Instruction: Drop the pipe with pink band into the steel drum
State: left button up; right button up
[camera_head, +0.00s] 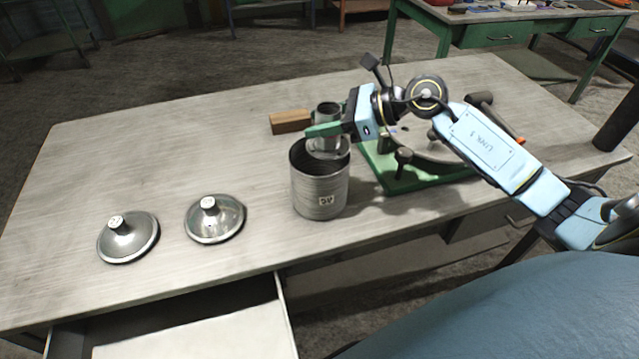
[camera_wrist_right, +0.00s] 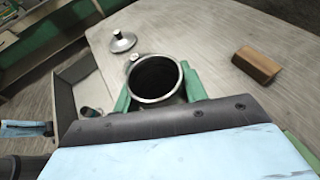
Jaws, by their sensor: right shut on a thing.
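The steel drum (camera_head: 320,196) stands upright and open on the workbench. My right gripper (camera_head: 326,129) is over its mouth, with green fingers shut around a grey metal pipe (camera_head: 326,109). The pipe is roughly upright, and its lower end shows within the drum's opening; I cannot tell how far it reaches in. No pink band is visible; the fingers cover part of the pipe. In the right wrist view the pipe's round open end (camera_wrist_right: 156,79) sits between the fingers and hides the drum. My left gripper is not seen in the head view.
A wooden block (camera_head: 290,122) lies behind the drum. A green-based machine (camera_head: 405,178) stands close on the right. Two metal lids, one nearer (camera_head: 214,218) and one farther left (camera_head: 128,237), lie left of the drum. An open drawer (camera_head: 190,335) juts from the front; the bench's left rear is clear.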

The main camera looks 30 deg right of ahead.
jog(key=o, duration=1.3)
jog(key=shift+r, duration=0.1)
jog(key=shift+o, duration=0.9)
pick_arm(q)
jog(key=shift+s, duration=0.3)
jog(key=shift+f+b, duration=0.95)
pick_arm(e)
jog(key=v, duration=1.3)
jog(key=shift+d, duration=0.15)
jog(key=shift+s, duration=0.15)
